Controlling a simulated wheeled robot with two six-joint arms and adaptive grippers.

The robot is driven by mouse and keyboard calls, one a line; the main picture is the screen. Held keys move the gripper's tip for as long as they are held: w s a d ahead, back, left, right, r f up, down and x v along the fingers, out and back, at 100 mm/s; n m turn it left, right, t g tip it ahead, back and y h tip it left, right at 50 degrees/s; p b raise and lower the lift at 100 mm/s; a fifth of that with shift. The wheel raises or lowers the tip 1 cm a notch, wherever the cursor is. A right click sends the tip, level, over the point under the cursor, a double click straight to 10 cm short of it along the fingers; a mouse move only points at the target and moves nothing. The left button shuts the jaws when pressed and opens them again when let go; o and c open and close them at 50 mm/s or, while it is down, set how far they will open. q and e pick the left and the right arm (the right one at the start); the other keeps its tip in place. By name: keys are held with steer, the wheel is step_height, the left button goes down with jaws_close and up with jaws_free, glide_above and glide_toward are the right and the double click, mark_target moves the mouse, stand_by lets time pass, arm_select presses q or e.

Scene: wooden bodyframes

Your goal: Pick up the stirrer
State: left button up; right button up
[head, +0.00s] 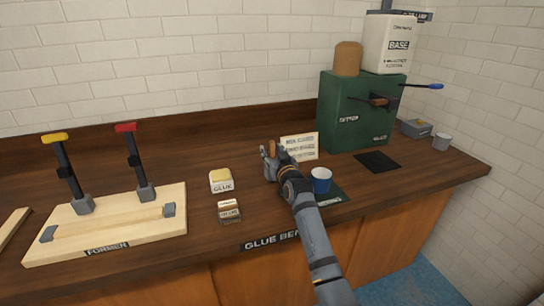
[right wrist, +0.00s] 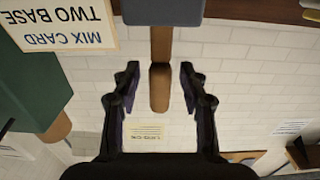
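My right gripper (right wrist: 159,85) is open, with one finger on each side of the stick and a visible gap on both sides. In the head view my right gripper (head: 269,158) is over the bench, left of the blue cup, and a small tan tip (head: 272,147) shows by its fingers. The gripper hides most of the stirrer there. My left gripper is not in view.
The mix card (head: 300,147) stands just behind the gripper. A blue cup (head: 321,174) is beside my right arm. Glue containers (head: 221,181) lie to the left, near the former board (head: 110,238) with its clamps. A green machine (head: 350,112) stands at the back right.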

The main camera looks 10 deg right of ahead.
jaws_close()
step_height(320, 180, up, 10)
step_height(320, 180, up, 8)
steer(key=p, duration=0.6)
steer(key=shift+f+p, duration=0.25)
steer(key=shift+p, duration=0.15)
stand_by(0.4)
